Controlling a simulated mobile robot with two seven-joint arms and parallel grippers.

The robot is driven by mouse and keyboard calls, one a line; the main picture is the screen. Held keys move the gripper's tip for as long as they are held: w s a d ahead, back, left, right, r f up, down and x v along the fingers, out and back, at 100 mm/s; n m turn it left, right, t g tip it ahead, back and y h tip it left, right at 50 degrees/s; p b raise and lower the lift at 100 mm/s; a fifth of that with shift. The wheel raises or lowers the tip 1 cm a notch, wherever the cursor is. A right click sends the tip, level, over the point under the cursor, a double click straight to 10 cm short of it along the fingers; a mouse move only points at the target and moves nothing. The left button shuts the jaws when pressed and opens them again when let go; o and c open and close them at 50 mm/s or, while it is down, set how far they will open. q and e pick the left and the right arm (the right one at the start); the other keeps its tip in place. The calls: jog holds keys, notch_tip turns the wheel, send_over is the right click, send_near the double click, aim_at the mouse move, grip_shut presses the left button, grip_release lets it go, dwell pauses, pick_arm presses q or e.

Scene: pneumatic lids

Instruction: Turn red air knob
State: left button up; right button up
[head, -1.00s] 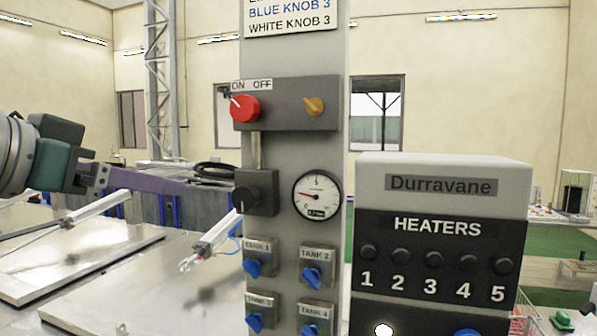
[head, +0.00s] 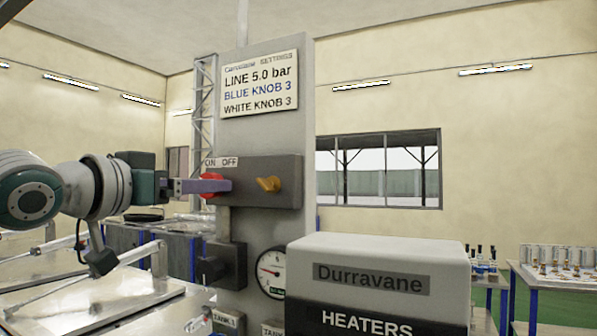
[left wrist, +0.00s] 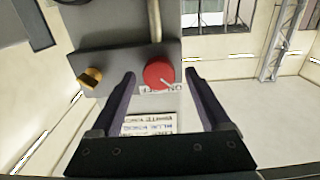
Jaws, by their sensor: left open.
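The red knob (head: 209,179) is on the grey control box (head: 285,180) of the panel, below the ON OFF label (head: 221,162). My left gripper (head: 222,186) reaches it from the left, and a purple finger hides part of the knob in the head view. In the left wrist view, which is upside down, the red knob (left wrist: 158,75) shows between the tips of the two open fingers (left wrist: 160,78). A gap shows on each side of the knob there, so I see no grip on it. My right gripper is not in view.
A yellow knob (head: 268,184) sits right of the red one on the same box. A black knob (head: 212,269) and a pressure gauge (head: 271,272) are below. The Durravane heater box (head: 375,260) stands at the lower right. A settings sign (head: 260,83) is above.

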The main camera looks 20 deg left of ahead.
pick_arm(q)
jog(key=shift+w+d, duration=0.1)
jog(key=shift+w, duration=0.15)
jog(key=shift+c, duration=0.3)
grip_shut()
